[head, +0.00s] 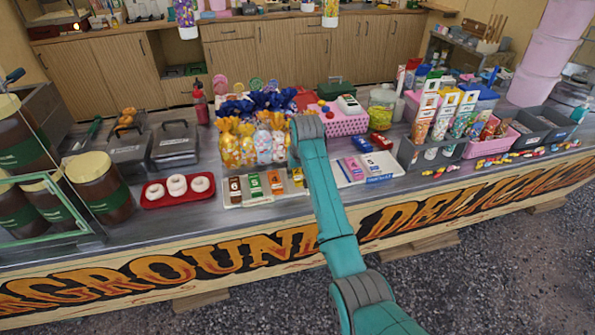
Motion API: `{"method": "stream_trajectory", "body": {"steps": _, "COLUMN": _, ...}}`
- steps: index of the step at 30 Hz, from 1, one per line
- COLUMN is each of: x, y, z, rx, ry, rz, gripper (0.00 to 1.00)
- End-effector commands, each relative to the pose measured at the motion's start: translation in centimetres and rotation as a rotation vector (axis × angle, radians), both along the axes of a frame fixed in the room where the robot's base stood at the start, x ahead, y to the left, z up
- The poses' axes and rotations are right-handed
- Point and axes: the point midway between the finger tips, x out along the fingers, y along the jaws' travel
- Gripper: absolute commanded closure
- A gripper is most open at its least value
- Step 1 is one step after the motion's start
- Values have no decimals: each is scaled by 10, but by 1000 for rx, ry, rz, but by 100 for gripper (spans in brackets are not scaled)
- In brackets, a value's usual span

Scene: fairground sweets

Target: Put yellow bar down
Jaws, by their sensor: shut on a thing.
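My arm reaches up over the counter, and its far joint stands above the row of sweet bags. My gripper is hidden behind my own arm, so its jaws do not show. A small yellow bar (298,177) shows at the right end of a pale tray (265,202), close beside my arm. Whether it rests on the tray or is held just above it cannot be told. A brown bar (235,188), a green bar (255,186) and an orange-brown bar (275,183) lie in a row on the same tray.
A second pale tray (390,172) with pink and blue bars lies right of my arm. A red tray (180,202) with white rings is at the left. Wrapped sweet bags (247,145) stand behind. A grey rack (410,160) of sweet tubes stands at the right.

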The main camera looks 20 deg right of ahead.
Motion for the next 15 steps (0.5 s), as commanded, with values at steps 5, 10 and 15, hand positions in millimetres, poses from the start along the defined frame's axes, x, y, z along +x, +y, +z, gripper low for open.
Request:
{"method": "stream_trajectory", "body": {"steps": 5, "x": 0, "y": 0, "z": -5, "rx": 0, "ry": 1, "rz": 0, "gripper": 100}}
{"method": "stream_trajectory", "body": {"steps": 10, "x": 0, "y": 0, "z": -9, "rx": 0, "ry": 1, "rz": 0, "gripper": 100}}
{"method": "stream_trajectory", "body": {"steps": 15, "x": 0, "y": 0, "z": -11, "rx": 0, "ry": 1, "rz": 0, "gripper": 61}}
